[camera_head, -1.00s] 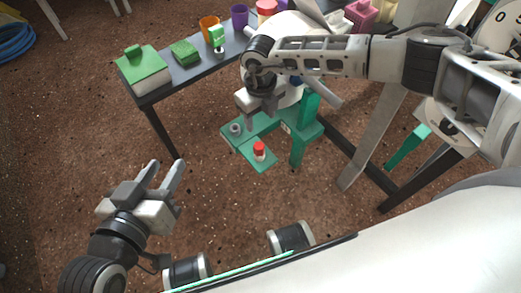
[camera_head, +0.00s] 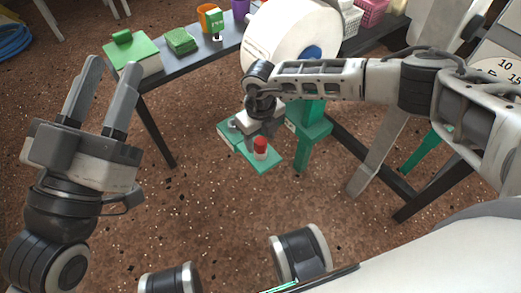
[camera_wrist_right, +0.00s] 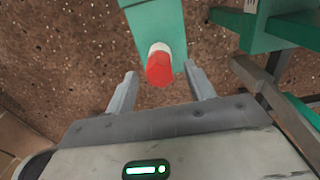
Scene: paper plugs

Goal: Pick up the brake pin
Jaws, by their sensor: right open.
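The brake pin appears to be the small red-topped white piece (camera_head: 260,147) standing on the green plate (camera_head: 266,165). In the right wrist view the red top (camera_wrist_right: 160,70) lies ahead, between the lines of the two fingers, with a white collar behind it. My right gripper (camera_head: 257,126) is close to the pin, at the plate; in its wrist view the fingers are open and apart, with nothing held. My left gripper (camera_head: 104,98) is raised at the left, its two fingers spread and empty, far from the pin.
A dark table (camera_head: 190,70) stands behind, with a green-lidded box (camera_head: 132,57), a green sponge-like block (camera_head: 181,41) and cups. A large white roll (camera_head: 290,40) is behind my right arm. A green post (camera_head: 308,140) stands right of the plate. Brown floor is clear in front.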

